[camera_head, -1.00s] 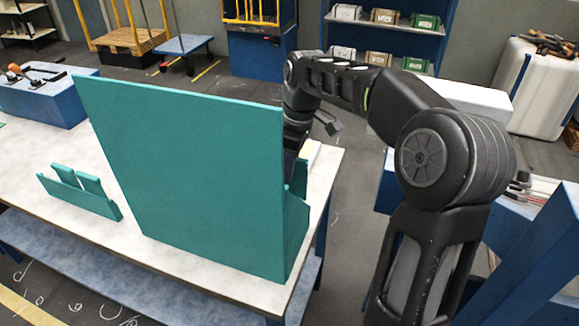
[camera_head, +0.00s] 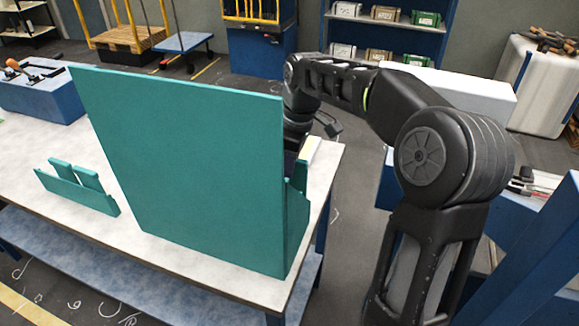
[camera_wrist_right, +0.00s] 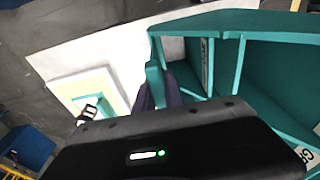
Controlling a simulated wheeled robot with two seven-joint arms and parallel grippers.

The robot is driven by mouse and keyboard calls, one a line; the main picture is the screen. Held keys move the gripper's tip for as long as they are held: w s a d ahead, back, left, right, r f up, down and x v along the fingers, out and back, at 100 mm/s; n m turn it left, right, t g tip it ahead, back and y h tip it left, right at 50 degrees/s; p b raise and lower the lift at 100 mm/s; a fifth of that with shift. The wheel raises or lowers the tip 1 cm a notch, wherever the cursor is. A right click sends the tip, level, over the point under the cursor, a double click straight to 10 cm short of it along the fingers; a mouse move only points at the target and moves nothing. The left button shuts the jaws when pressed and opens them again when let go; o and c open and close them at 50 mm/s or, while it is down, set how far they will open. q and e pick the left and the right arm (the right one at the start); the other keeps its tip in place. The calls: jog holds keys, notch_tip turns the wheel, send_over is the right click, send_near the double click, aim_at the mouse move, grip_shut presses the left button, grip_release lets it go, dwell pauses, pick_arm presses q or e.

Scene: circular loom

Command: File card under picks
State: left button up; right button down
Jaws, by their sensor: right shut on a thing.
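A tall teal panel (camera_head: 190,170) belongs to a rack standing on the table and hides most of what is behind it. The wrist view shows the rack's teal compartments (camera_wrist_right: 270,85), with white labels on some edges; the lettering is only partly readable. My right gripper (camera_wrist_right: 158,92) has its dark fingertips closed around a narrow upright teal piece (camera_wrist_right: 154,78), right beside the compartments. I cannot tell whether this piece is the card or part of the rack. In the head view, the right gripper is hidden behind the panel. My left gripper is not in view.
A pale yellow and white block (camera_wrist_right: 85,92) lies near the table's right edge. A small teal slotted stand (camera_head: 78,188) is on the table (camera_head: 40,150) left of the rack. A blue box (camera_head: 42,98) with tools stands at far left. Blue shelves (camera_head: 385,35) are behind.

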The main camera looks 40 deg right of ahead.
jog(key=shift+f, duration=0.15)
dwell(0.4)
jog(key=shift+f+b, duration=1.7)
jog(key=shift+f, duration=0.6)
jog(key=c, duration=1.3)
grip_release()
jog(key=shift+r, duration=0.15)
jog(key=shift+c, duration=0.2)
jog(key=r, duration=0.5)
jog(key=s+r, duration=0.1)
jog(key=r, duration=0.1)
jog(key=shift+d+r, duration=0.3)
jog(key=shift+r, duration=0.05)
